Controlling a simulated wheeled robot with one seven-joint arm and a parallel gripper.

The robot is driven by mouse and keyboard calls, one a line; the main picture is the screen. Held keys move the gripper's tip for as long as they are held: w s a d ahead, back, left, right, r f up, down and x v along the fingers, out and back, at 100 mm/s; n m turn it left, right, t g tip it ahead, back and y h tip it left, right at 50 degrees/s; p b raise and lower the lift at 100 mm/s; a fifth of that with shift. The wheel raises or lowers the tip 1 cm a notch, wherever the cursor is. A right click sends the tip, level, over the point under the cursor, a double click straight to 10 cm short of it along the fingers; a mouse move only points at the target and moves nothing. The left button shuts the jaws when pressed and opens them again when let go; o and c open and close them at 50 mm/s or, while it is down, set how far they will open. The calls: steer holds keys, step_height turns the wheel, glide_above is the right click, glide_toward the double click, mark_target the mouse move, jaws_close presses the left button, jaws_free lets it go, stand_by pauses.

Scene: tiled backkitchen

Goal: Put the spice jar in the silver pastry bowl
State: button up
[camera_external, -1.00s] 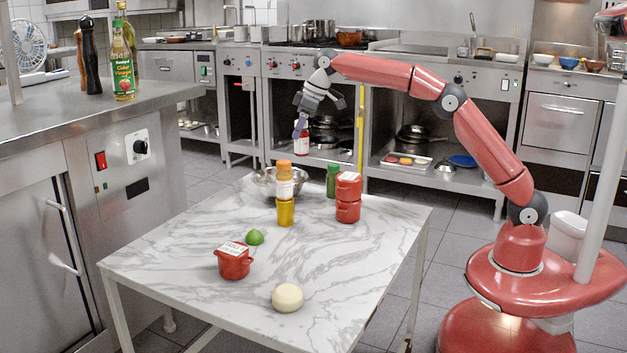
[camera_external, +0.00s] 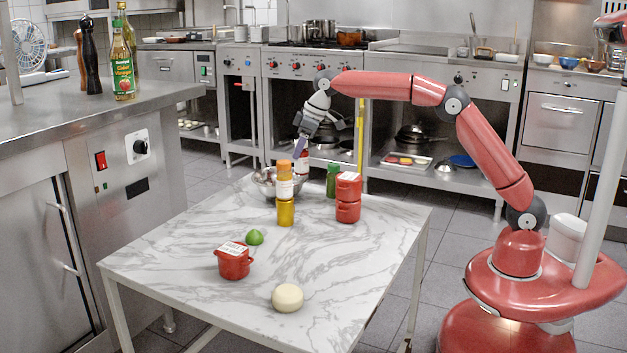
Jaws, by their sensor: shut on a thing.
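My gripper (camera_external: 299,149) is shut on the spice jar (camera_external: 303,164), a small dark red jar with a white label. It holds the jar upright near the far edge of the marble table. The silver pastry bowl (camera_external: 262,186) stands on the table's far side, partly hidden behind an orange-capped bottle (camera_external: 285,188). The jar appears at the right rim of the bowl, partly behind this bottle. I cannot tell whether it is over the bowl or beside it.
A green bottle (camera_external: 332,180) and red containers, one above the other (camera_external: 348,212), stand right of the bowl. A lidded red pot (camera_external: 234,265), a green lime-like item (camera_external: 255,237) and a pale round item (camera_external: 287,298) lie nearer. The marble table's (camera_external: 330,265) right front is clear.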

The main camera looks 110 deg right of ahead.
steer(key=shift+f, duration=0.15)
steer(key=o, duration=1)
steer(key=shift+o, duration=0.2)
